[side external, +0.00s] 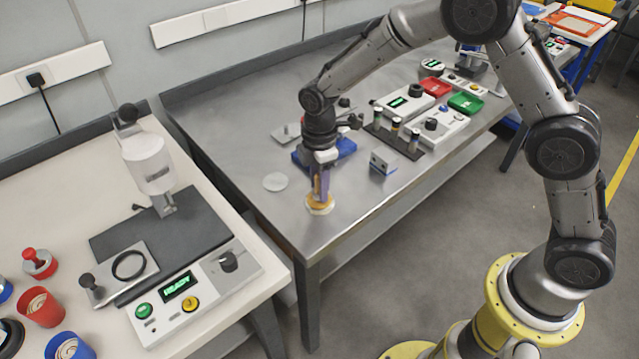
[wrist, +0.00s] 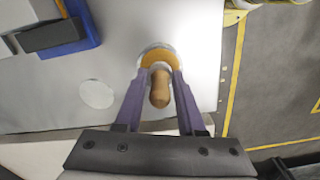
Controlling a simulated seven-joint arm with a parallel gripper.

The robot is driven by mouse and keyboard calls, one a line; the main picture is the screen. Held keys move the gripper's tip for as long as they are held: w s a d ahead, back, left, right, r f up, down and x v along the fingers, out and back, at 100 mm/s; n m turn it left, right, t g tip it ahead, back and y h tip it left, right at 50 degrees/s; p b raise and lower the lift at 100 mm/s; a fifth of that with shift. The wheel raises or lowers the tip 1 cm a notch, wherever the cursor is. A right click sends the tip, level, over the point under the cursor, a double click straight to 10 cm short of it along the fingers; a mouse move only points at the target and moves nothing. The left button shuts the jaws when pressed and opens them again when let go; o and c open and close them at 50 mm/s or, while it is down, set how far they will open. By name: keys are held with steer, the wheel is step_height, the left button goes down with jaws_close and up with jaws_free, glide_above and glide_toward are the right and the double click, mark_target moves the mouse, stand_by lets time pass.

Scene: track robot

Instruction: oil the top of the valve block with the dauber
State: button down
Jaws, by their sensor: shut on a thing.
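The dauber has a wooden handle (wrist: 160,90) and stands upright over a round orange-yellow base (side external: 319,201) with a pale rim, near the steel bench's front edge. I cannot tell whether that base is part of the dauber or a dish under it. My gripper (side external: 320,187) points down with its purple fingers shut on the handle; it also shows in the wrist view (wrist: 160,88). A small grey metal block (side external: 383,162) with a marked front face stands to the right on the bench. It may be the valve block, but I cannot tell for sure.
A blue fixture (side external: 345,147) lies just behind my gripper. A pale flat disc (side external: 275,181) lies to its left. A dark rack (side external: 408,140) with upright pieces and control boxes (side external: 436,124) stand farther right. The white table (side external: 60,190) at left holds a press.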

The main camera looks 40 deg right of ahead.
steer(key=shift+f, duration=0.65)
stand_by(1.4)
steer(key=shift+r, duration=0.1)
steer(key=shift+r, duration=3.5)
